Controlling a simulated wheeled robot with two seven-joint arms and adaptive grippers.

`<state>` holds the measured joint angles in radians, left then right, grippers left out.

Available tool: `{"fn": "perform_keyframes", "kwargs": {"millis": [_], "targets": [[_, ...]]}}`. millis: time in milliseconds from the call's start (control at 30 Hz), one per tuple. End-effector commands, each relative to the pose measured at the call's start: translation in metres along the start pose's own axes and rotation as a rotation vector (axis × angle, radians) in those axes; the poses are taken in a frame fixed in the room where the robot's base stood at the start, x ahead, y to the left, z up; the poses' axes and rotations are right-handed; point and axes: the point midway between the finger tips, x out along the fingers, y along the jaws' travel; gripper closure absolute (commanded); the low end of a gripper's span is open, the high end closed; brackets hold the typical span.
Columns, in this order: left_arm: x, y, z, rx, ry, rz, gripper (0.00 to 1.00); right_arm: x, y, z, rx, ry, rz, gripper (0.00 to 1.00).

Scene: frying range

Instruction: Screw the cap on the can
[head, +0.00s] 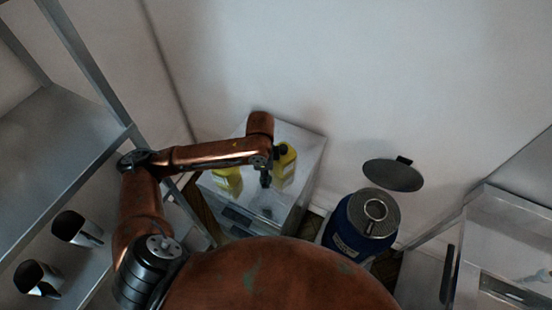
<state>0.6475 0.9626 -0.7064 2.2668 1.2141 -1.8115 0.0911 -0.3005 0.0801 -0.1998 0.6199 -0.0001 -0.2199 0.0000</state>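A yellow can (286,169) stands upright on the grey metal cabinet top, just right of my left gripper. Another yellow container (228,181) stands left of the gripper, partly hidden by my arm. A small dark piece shows at the top of the right can; I cannot tell whether it is the cap or part of my gripper. My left gripper (265,181) is small and dark, pointing down between the two yellow containers. I cannot make out its fingers or whether it touches the can. My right gripper is out of view.
A blue bin (343,238) with a grey perforated top stands right of the metal cabinet (308,151), its round dark lid (393,175) raised behind it. Metal shelving (60,140) with dark cups (77,229) is at left. A metal unit (510,235) stands at right.

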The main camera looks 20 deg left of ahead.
Motion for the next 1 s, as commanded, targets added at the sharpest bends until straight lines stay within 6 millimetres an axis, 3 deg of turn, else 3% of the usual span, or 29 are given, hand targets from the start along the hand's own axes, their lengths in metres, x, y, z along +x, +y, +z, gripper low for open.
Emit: {"fn": "perform_keyframes", "kwargs": {"millis": [33, 200, 500, 700, 1000], "targets": [[0.004, -0.004, -0.005, -0.101, 0.001, -0.007, 0.76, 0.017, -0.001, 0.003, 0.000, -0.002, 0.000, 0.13], [-0.003, -0.009, -0.018, -0.474, -0.001, -0.006, 0.76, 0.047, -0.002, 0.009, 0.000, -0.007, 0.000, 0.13], [-0.015, -0.010, -0.030, -0.984, -0.010, -0.009, 0.76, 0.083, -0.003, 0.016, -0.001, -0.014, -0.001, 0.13], [-0.021, -0.009, -0.032, -1.106, -0.014, -0.010, 0.76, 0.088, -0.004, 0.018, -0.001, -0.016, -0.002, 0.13], [-0.022, -0.009, -0.032, -1.114, -0.013, -0.010, 0.76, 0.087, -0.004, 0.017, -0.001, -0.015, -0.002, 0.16]]}}
